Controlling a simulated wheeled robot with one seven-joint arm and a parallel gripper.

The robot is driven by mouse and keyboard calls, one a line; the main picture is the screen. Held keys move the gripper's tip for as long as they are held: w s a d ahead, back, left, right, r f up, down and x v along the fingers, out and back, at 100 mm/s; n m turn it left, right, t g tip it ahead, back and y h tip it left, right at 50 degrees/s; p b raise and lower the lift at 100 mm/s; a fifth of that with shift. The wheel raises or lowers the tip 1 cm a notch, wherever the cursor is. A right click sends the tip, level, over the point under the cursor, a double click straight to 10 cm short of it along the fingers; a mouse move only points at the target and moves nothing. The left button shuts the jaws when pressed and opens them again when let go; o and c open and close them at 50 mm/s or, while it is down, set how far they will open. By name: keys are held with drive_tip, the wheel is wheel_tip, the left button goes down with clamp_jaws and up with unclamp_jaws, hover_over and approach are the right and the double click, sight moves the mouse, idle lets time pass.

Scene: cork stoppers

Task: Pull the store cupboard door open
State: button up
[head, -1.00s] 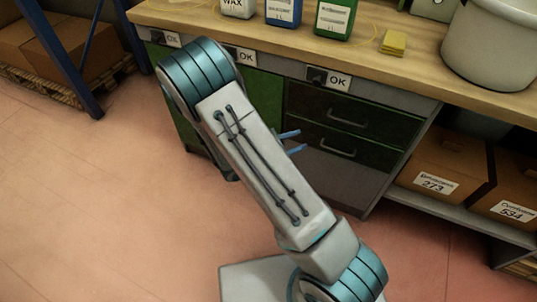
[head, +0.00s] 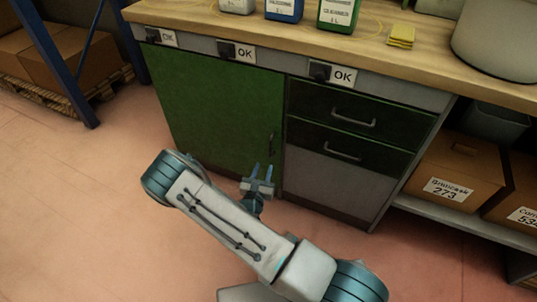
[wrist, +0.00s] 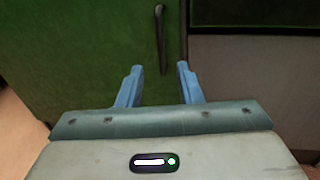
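The store cupboard door (head: 215,110) is a green panel under the left part of the workbench, and it looks shut. Its dark upright handle (head: 271,145) is near the door's right edge. In the wrist view the handle (wrist: 159,28) stands ahead of my gripper, roughly in line with the gap between the fingers. My gripper (head: 262,172) is in front of the door's lower right part, a little below the handle. Its blue fingers (wrist: 159,68) are apart with nothing between them. They do not appear to touch the handle.
Dark green drawers (head: 355,112) with bar handles are right of the door. Cartons (head: 455,165) stand on a low shelf at right. The pinkish floor at left is clear.

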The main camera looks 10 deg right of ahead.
sight(270, 149)
drive_tip(key=b+x, duration=0.2)
drive_tip(key=x, duration=0.7)
clamp_jaws()
